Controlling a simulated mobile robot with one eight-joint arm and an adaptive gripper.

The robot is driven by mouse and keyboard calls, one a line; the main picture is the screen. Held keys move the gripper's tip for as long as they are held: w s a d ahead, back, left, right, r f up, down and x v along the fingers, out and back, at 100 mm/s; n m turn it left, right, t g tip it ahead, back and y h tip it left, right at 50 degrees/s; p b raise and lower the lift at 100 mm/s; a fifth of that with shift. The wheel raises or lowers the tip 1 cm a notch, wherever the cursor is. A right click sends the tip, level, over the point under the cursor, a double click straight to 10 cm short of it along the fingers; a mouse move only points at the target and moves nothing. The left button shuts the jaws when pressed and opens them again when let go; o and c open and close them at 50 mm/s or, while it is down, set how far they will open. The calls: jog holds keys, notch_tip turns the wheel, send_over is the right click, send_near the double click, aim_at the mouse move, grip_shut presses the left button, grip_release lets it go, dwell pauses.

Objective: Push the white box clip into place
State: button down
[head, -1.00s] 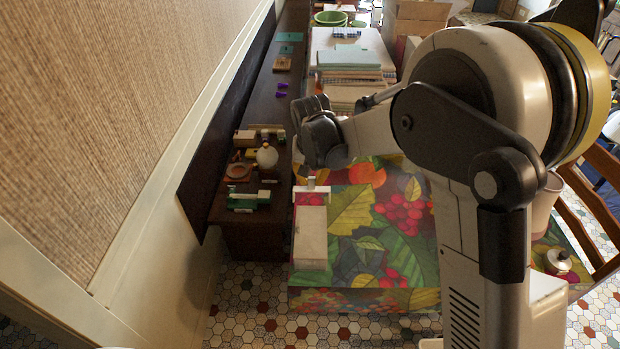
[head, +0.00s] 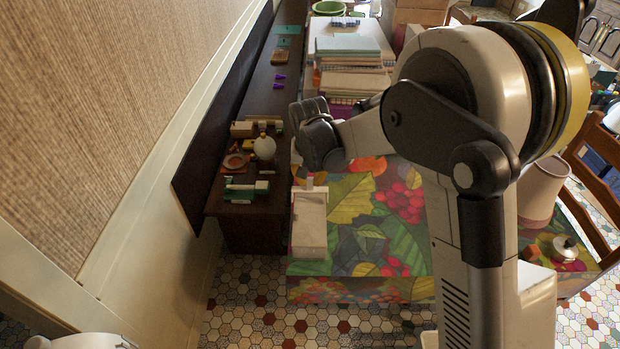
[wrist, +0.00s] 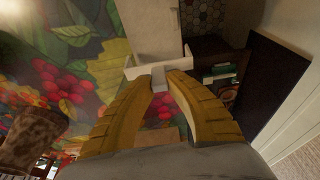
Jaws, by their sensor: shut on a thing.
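The white box (head: 309,236) is long and narrow and lies on the leaf-and-berry patterned cloth near the table's left edge. In the wrist view the box (wrist: 155,28) runs away from my fingers. The white clip (wrist: 135,72) lies across its near end, with a small upright tab. My gripper (wrist: 161,80) has its two yellow fingers closed in on this tab, one on each side. In the head view my dark gripper (head: 318,158) is just beyond the clip end of the box, and its fingertips are hard to make out. Whether the clip is fully seated cannot be told.
A dark sideboard (head: 258,218) with small objects stands close on the left, by the wall. A stack of books and cloths (head: 350,65) is behind my gripper. A pinkish cup (head: 542,190) and a lidded pot (head: 565,249) stand at the right.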

aim_at(310, 190)
jog(key=shift+f, duration=0.1)
dwell(0.4)
jog(key=shift+s+b+x, duration=0.2)
jog(key=shift+b+x, duration=0.5)
jog(key=shift+x, duration=0.15)
jog(key=shift+s+b+x, duration=0.2)
jog(key=shift+b+x, duration=0.45)
jog(key=shift+x, duration=0.25)
jog(key=shift+s+b+x, duration=0.25)
jog(key=shift+b+x, duration=0.45)
jog(key=shift+x, duration=0.15)
jog(key=shift+f, duration=0.25)
jog(key=c, duration=1.3)
grip_release()
jog(key=shift+c, duration=0.2)
jog(key=shift+r, duration=0.15)
jog(key=shift+p+v, duration=1.5)
jog(key=shift+v, duration=0.9)
